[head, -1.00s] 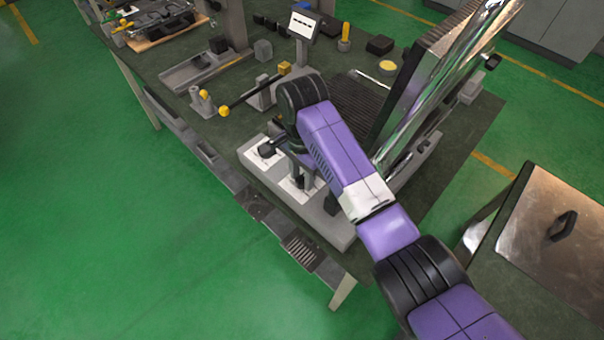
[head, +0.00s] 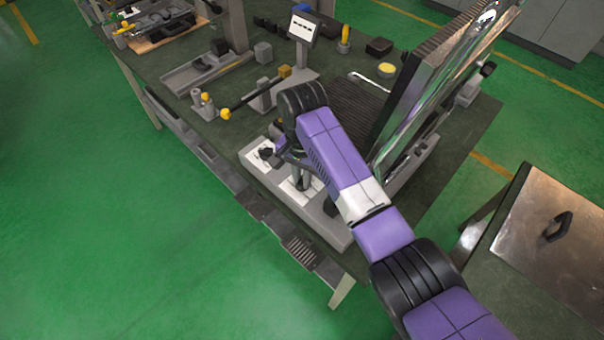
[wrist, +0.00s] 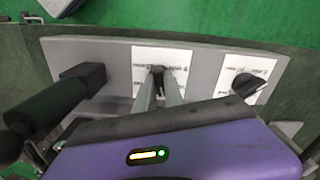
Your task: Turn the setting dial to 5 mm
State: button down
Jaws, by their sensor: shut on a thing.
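The setting dial (wrist: 158,72) is a small dark knob on the middle white label plate (wrist: 145,55) of a grey control panel in the wrist view. My gripper (wrist: 159,88) has its two grey fingers closed around this knob. The dial's pointer and the 5 mm mark cannot be read; the fingers cover part of the label. In the head view, my gripper (head: 300,180) reaches down to the lower of two white plates, and my wrist hides most of the dial.
A second dark knob (wrist: 246,84) sits on the right white plate. A black handle (wrist: 82,78) stands on the panel's left. In the head view, a large tilted metal plate (head: 425,100) rises right of my arm, and a small display (head: 303,27) stands behind.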

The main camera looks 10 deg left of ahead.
jog(key=n+p, duration=0.1)
jog(key=n, duration=0.3)
jog(key=shift+n+p, duration=0.3)
jog(key=n+p, duration=0.1)
jog(key=n, duration=0.4)
jog(key=shift+n, duration=0.3)
jog(key=n, duration=0.5)
jog(key=shift+p, duration=0.35)
jog(key=n, duration=0.5)
jog(key=shift+n, duration=0.3)
jog(key=c, duration=1.4)
grip_release()
jog(key=shift+c, duration=0.2)
jog(key=shift+r+b, duration=0.5)
jog(key=shift+r, duration=3.4)
